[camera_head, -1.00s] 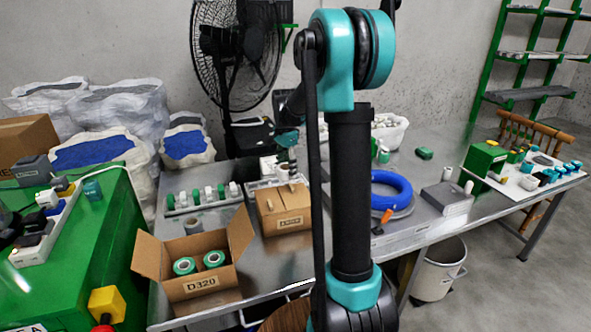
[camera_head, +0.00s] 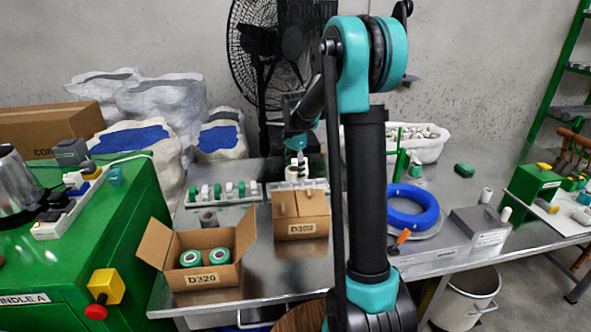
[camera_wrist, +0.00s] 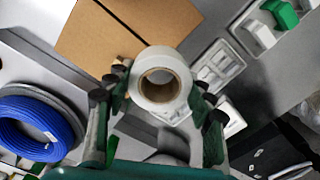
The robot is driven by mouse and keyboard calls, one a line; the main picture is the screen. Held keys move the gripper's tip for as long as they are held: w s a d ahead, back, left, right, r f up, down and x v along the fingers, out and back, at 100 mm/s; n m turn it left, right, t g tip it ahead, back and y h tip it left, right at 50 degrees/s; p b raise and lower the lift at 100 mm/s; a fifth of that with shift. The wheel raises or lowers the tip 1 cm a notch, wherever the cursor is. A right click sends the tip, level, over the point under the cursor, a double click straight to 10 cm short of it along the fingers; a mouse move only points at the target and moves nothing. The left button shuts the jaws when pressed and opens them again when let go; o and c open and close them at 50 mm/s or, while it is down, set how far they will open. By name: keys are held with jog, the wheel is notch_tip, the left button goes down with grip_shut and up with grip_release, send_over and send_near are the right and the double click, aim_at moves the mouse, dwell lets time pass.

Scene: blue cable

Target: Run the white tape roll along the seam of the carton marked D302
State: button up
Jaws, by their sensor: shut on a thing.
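The carton marked D302 (camera_head: 300,228) stands closed on the steel bench, label facing me. Its brown top also shows in the wrist view (camera_wrist: 95,40), with the seam running across it. My gripper (camera_wrist: 163,98) is shut on the white tape roll (camera_wrist: 176,64), whose brown core faces the wrist camera. In the head view, my gripper (camera_head: 297,160) is at the carton's far side with the small white roll beneath it. In the wrist view the roll overlaps the carton's edge near one seam end. I cannot tell whether they touch.
An open carton marked D320 (camera_head: 196,277) holds green-and-white rolls at left. A rack of small green and white pieces (camera_head: 222,190) lies behind it. A blue cable coil (camera_head: 413,193) and a grey box (camera_head: 480,222) are at right. A white bin (camera_head: 424,145) stands behind.

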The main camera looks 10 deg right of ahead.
aim_at(294, 182)
jog(key=shift+f, duration=2.5)
jog(key=shift+f, duration=0.6)
jog(key=shift+s, duration=0.1)
jog(key=shift+s+a+f, duration=0.1)
jog(key=shift+s, duration=1.25)
jog(key=shift+s+a, duration=0.1)
jog(key=shift+s, duration=1.25)
jog(key=shift+s, duration=0.1)
jog(key=shift+s+a, duration=0.15)
jog(key=shift+s, duration=2.5)
jog(key=shift+s+a, duration=0.1)
jog(key=shift+s, duration=1.15)
jog(key=shift+r, duration=0.25)
